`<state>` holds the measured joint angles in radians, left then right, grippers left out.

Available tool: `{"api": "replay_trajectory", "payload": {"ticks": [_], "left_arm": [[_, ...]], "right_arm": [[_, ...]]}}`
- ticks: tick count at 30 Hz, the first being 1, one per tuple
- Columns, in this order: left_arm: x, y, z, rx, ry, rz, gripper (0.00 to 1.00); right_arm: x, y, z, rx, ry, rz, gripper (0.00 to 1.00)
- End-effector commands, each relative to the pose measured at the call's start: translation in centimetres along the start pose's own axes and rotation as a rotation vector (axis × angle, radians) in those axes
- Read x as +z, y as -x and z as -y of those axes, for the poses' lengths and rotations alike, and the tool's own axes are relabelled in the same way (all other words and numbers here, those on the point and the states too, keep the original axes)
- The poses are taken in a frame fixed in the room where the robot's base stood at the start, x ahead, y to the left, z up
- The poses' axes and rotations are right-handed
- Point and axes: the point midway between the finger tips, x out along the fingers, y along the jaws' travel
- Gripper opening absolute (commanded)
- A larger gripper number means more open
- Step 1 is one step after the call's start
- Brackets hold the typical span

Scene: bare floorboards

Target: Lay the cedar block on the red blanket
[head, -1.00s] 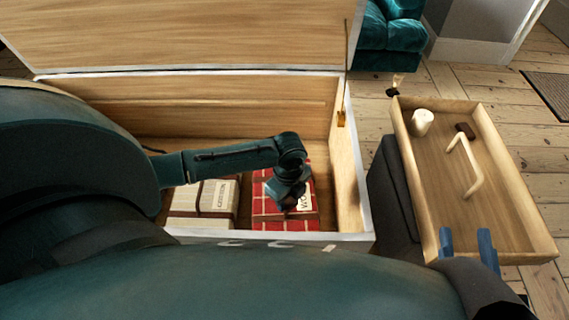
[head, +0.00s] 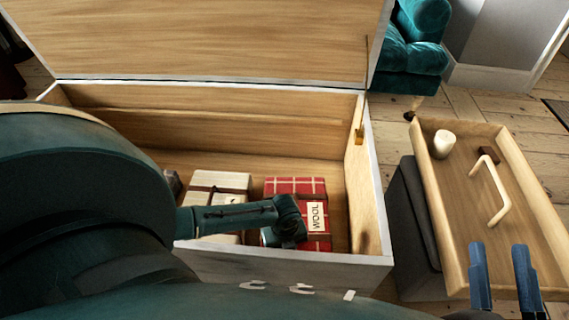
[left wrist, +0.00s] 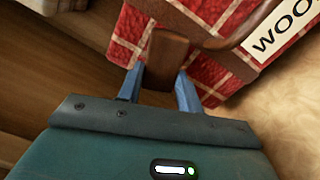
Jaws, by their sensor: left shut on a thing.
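The red blanket (head: 295,186), red with white check lines, a brown strap and a "WOOL" label, lies folded in the open chest. It also fills the top of the left wrist view (left wrist: 215,68). My left gripper (left wrist: 160,70) is shut on a brown block, the cedar block (left wrist: 166,46), whose far end overlaps the blanket in that view; I cannot tell if they touch. In the head view my left wrist is over the blanket's near left part and hides the fingers and block. My right gripper (head: 500,247) is open and empty at the tray's near end.
A cream strapped bundle (head: 217,180) lies left of the blanket. The chest's front wall (head: 290,258) and raised lid (head: 200,40) bound the space.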

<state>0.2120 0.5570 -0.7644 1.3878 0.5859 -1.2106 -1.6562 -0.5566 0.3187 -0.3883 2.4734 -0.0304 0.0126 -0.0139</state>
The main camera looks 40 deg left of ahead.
Motion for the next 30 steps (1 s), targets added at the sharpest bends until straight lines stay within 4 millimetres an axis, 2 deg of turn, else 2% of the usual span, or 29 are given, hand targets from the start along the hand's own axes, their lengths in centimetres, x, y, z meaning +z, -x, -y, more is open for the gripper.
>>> {"api": "replay_trajectory", "payload": {"ticks": [1,2,13,14,21,30], "left_arm": [[-0.06,-1.17,0.02,0.0,0.001,-0.001,0.14],[-0.04,-1.32,0.02,0.0,0.0,-0.001,0.14],[0.01,-1.53,0.0,0.001,0.0,0.0,0.14],[0.01,-1.47,-0.01,0.001,0.0,0.0,0.37],[0.0,-1.41,0.01,0.0,0.0,0.0,0.57],[0.01,-1.01,0.02,0.0,0.0,0.0,0.57]], "right_arm": [[-0.24,-0.3,-0.29,-0.004,0.027,-0.042,0.36],[-0.46,-0.41,-0.37,-0.004,0.034,-0.053,0.36],[-0.78,-0.55,-0.55,-0.002,0.045,-0.07,0.36],[-0.9,-0.61,-0.58,-0.002,0.047,-0.073,0.36],[-0.9,-0.59,-0.59,-0.001,0.046,-0.072,0.36],[-1.1,-0.66,-0.62,-0.001,0.046,-0.07,0.36]]}}
